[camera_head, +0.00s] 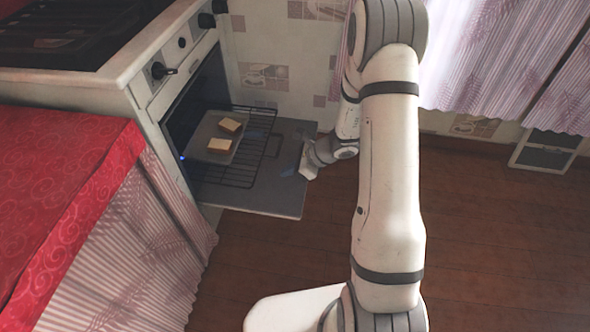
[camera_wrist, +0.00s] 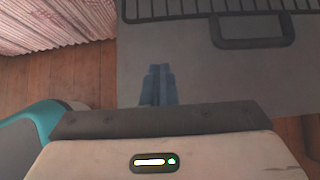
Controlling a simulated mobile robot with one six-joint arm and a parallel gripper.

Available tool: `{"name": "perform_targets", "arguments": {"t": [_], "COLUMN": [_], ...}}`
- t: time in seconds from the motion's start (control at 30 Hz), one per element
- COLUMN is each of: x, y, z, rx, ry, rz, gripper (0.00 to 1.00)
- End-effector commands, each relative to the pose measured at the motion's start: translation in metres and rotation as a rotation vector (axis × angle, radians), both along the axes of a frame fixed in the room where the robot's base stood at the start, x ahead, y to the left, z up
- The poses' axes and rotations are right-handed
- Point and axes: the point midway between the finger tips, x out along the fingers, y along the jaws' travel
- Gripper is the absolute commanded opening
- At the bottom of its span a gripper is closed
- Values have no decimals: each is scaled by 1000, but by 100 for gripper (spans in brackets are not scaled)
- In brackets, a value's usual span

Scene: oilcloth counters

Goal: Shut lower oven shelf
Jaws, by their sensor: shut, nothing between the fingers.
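The oven door (camera_head: 265,195) is folded down open, and a wire shelf (camera_head: 238,180) is slid out above it. In the wrist view, the shelf's front bars (camera_wrist: 200,8) and its dark loop handle (camera_wrist: 252,42) show at the top. My gripper (camera_head: 287,172) is over the outer part of the door, in front of the shelf. In the wrist view, its blue fingers (camera_wrist: 159,72) are together with nothing between them, apart from the shelf and left of the handle. The shelf's inner end is hidden in the dark oven.
A tray (camera_head: 208,127) with two bread slices (camera_head: 230,125) (camera_head: 216,147) is at the oven opening; I cannot tell what supports it. A red-covered counter (camera_head: 60,190) with a striped curtain (camera_head: 130,255) stands left. Wooden floor (camera_head: 480,240) is open to the right.

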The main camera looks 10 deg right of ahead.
Motion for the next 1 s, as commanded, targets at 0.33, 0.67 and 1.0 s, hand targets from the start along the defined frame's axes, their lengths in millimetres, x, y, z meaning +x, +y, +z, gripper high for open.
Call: {"name": "perform_targets", "arguments": {"t": [0.33,0.67,1.0], "x": [19,25,25], "y": [52,69,69], "z": [-34,-32,-31], "rx": [-1,0,0], "ry": [-4,-2,-1], "rz": [7,3,4], "gripper": [0,0,0]}}
